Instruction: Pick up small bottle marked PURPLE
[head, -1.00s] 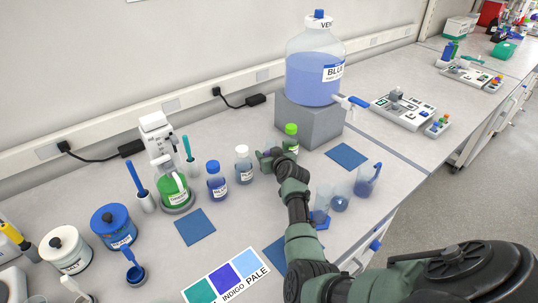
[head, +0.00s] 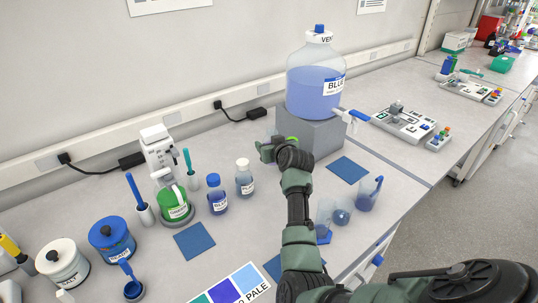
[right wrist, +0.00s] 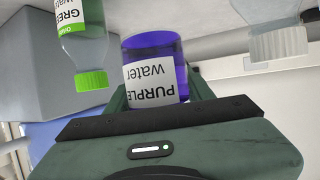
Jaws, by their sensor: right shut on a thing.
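My right gripper (head: 268,151) is shut on a small bottle with purple liquid. In the right wrist view, which is upside down, this purple bottle (right wrist: 152,55) has a white label reading PURPLE water, between the gripper's fingers (right wrist: 158,98). Its cap is hidden behind the gripper body. In the head view my gripper and arm hide the purple bottle. I cannot tell whether its base touches the table. My left gripper is not in view.
A green-capped bottle (right wrist: 82,45) labelled GREEN stands close beside the purple one. A grey block (head: 318,135) bearing a large blue jug (head: 312,90) is behind. A clear bottle (head: 244,180) and a blue bottle (head: 217,195) stand left. Beakers (head: 342,214) stand at front right.

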